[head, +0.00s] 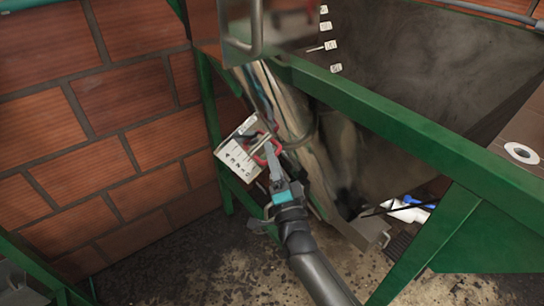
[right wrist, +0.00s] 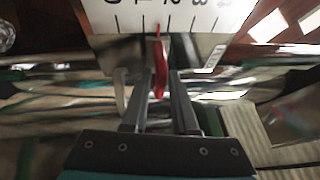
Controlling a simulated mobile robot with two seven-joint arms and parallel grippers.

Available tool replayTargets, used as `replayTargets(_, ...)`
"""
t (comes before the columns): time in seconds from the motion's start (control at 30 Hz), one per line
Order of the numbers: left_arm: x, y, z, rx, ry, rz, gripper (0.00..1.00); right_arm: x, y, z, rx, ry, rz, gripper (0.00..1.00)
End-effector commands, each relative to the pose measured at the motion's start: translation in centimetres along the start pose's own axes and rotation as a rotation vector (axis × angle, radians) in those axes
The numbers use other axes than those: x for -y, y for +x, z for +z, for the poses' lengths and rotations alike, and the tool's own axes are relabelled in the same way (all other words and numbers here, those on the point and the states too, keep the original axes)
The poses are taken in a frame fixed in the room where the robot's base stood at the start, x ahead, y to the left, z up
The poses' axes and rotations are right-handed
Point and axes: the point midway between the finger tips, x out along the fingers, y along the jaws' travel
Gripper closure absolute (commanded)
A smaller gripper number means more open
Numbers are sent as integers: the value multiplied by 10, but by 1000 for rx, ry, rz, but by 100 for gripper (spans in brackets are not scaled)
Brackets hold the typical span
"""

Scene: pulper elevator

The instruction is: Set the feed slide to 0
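The feed slide's white scale plate (head: 238,160) is on the left side of the green frame, tilted, with a row of marks and figures. A red handle (head: 272,148) sits at its right edge. My right gripper (head: 270,150) reaches up to this handle from below. In the right wrist view the red handle (right wrist: 161,68) stands between my right fingertips (right wrist: 163,80), which are close on either side of it. The scale plate (right wrist: 190,17) shows there upside down and partly cut off; the handle lies below its middle ticks. The exact setting is not readable. My left gripper is not visible.
A green beam (head: 400,130) and post (head: 212,130) frame a dark, stained basin (head: 430,60). A brick wall (head: 100,130) stands at left. The dirty floor (head: 180,270) below is largely open.

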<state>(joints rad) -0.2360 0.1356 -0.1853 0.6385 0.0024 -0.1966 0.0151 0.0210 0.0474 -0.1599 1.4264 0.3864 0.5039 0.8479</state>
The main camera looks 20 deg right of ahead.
Motion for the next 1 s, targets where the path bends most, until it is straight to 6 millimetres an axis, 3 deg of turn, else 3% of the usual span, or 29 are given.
replayTargets(0.13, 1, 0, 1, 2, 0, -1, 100, 0, 0, 0, 0, 0, 0, 73)
replayTargets(0.4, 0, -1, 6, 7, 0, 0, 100, 0, 0, 0, 0, 0, -1, 100)
replayTargets(1.0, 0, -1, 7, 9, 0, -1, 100, 0, 0, 0, 0, 0, -1, 100)
